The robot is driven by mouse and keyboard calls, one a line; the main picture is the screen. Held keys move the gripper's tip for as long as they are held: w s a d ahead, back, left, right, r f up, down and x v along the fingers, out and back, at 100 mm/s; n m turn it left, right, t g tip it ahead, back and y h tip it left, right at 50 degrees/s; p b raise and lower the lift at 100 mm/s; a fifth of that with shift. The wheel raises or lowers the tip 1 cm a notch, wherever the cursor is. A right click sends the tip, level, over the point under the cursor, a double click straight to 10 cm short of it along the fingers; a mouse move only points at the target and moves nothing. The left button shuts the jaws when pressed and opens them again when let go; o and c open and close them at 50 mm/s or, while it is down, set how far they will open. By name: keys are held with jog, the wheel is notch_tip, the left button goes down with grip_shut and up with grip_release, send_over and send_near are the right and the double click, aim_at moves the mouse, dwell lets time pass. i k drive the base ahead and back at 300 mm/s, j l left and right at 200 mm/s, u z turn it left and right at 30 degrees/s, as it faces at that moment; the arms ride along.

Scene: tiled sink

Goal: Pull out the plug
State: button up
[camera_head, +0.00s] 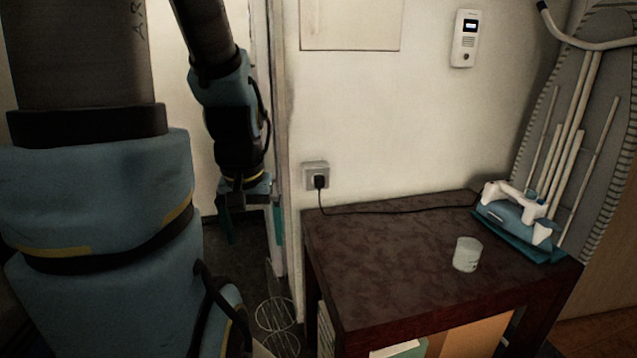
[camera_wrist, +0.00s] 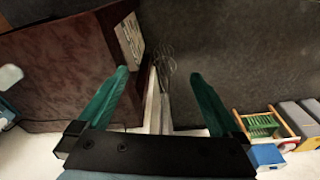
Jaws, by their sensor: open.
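The black plug (camera_head: 319,182) sits in a grey wall socket (camera_head: 315,170) just above the table's back left corner in the head view. A thin black cord (camera_head: 400,211) runs from it along the back of the table to the iron (camera_head: 518,215). My gripper (camera_head: 250,215) hangs to the left of the socket, apart from it, by the door frame. In the wrist view my gripper (camera_wrist: 160,85) shows two green fingers spread apart with nothing between them. The plug cannot be made out in the wrist view.
A dark brown table (camera_head: 390,270) holds a small white cup (camera_head: 467,254) and the iron on a teal base. An ironing board (camera_head: 580,120) leans at the right. A wire rack (camera_head: 278,315) stands low, left of the table. An intercom (camera_head: 466,38) hangs on the wall.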

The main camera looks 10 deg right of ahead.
aim_at(318, 179)
jog(key=i+j+z, duration=0.35)
jog(key=i+j, duration=0.2)
jog(key=i+j+z, duration=0.4)
jog(key=i+j, duration=0.2)
jog(key=j, duration=0.15)
